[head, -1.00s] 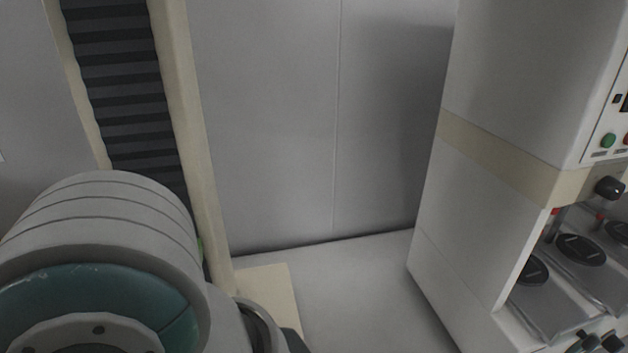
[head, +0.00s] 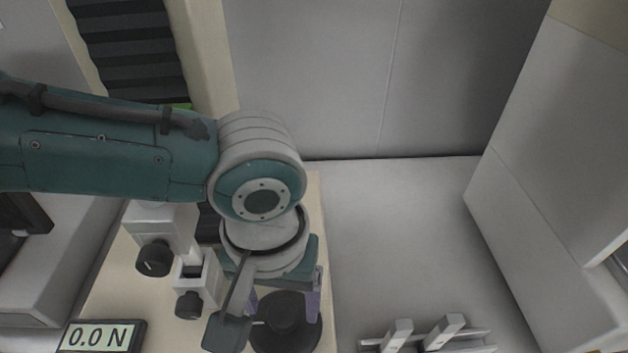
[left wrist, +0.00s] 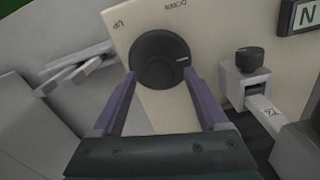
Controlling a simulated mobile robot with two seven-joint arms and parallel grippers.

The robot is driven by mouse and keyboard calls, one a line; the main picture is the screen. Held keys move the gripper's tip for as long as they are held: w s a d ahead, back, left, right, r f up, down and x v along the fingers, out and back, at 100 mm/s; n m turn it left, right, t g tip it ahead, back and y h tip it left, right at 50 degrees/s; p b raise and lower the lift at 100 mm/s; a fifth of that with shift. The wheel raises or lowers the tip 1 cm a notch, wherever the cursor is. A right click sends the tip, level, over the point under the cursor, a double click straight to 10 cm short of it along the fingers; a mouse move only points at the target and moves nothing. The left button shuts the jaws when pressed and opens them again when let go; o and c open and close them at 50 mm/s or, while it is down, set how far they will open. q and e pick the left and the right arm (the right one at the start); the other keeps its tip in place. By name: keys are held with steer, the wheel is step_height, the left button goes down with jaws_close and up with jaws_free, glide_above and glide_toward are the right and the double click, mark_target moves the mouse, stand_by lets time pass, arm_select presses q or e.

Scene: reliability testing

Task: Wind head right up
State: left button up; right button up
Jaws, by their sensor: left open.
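A large round black knob (head: 287,322) sits on the cream base of the test stand. In the left wrist view the knob (left wrist: 159,58) lies on a cream panel marked "Up" and "Down". My left gripper (head: 283,302) points down over it, open, with one purple finger on each side; the wrist view shows these fingers (left wrist: 160,78) flanking the knob's near side. I cannot tell whether they touch it. A white block with a black knob (head: 153,259) is in front of the column with the dark bellows (head: 125,50). My right gripper is not in view.
A display reading 0.0 N (head: 100,336) stands at the lower left. A small grey fixture with two blocks (head: 428,339) lies at the bottom, right of the knob. A white cabinet (head: 555,170) stands at the right.

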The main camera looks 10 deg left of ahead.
arm_select(q)
steer(key=shift+f, duration=0.65)
jaws_close()
